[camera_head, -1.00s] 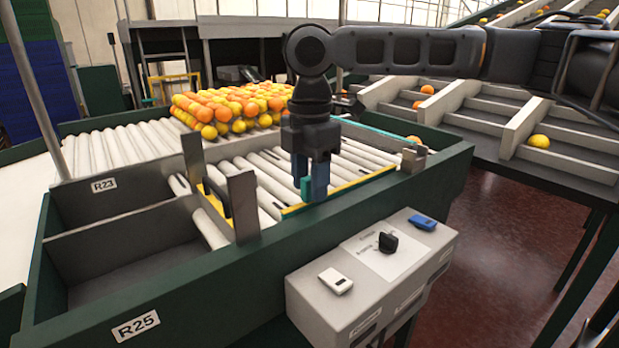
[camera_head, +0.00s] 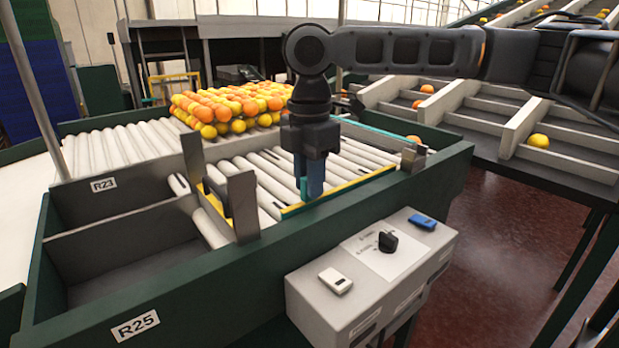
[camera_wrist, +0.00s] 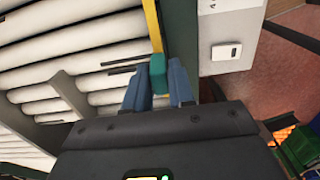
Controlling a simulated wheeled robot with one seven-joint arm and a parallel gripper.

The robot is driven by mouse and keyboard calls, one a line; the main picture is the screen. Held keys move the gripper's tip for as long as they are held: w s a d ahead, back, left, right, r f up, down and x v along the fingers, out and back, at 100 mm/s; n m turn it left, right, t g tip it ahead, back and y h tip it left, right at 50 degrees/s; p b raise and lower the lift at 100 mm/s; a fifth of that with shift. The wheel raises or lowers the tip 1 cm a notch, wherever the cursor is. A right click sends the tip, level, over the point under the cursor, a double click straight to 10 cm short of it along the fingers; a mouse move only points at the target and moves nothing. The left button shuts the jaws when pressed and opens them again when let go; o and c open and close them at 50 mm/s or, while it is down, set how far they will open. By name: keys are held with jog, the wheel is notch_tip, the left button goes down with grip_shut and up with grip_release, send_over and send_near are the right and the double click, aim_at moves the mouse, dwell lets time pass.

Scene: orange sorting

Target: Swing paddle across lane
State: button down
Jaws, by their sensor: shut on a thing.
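The paddle (camera_head: 345,187) is a long yellow bar with a teal edge, lying low along the near side of the white roller lane (camera_head: 262,175). Its teal upright grip (camera_wrist: 157,73) shows between my fingers in the wrist view. My gripper (camera_head: 309,187) points down at the bar's near left part, its blue fingers shut on the teal grip. The yellow bar (camera_wrist: 152,28) runs away from the fingers in the wrist view. The fingers partly hide the grip in the head view.
A grey control box (camera_head: 372,270) with a black knob stands in front of the green frame (camera_head: 225,285). Grey upright plates (camera_head: 242,207) flank the lane's left end. Piled oranges (camera_head: 232,105) sit on the rollers behind. Empty bins (camera_head: 120,255) lie at left.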

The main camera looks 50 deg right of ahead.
jog(key=shift+w+d+m, duration=0.1)
jog(key=shift+w+m, duration=0.2)
jog(key=shift+w, duration=0.2)
jog(key=w+d+m+p, duration=0.1)
jog(key=w, duration=0.1)
jog(key=w+d+m+p, duration=0.1)
jog(key=w, duration=0.1)
jog(key=w+d+m+p, duration=0.1)
jog(key=w, duration=0.1)
jog(key=shift+w+d+r, duration=0.1)
jog(key=w+d+m, duration=0.4)
jog(key=w+d, duration=0.1)
jog(key=shift+w+d, duration=0.15)
jog(key=shift+d, duration=0.05)
jog(key=shift+w+d+m, duration=0.3)
jog(key=shift+w+d, duration=0.1)
jog(key=shift+d, duration=0.25)
jog(key=c, duration=1)
grip_release()
jog(key=shift+c, duration=0.2)
notch_tip(320, 180, up, 8)
jog(key=b, duration=0.1)
jog(key=shift+f, duration=0.2)
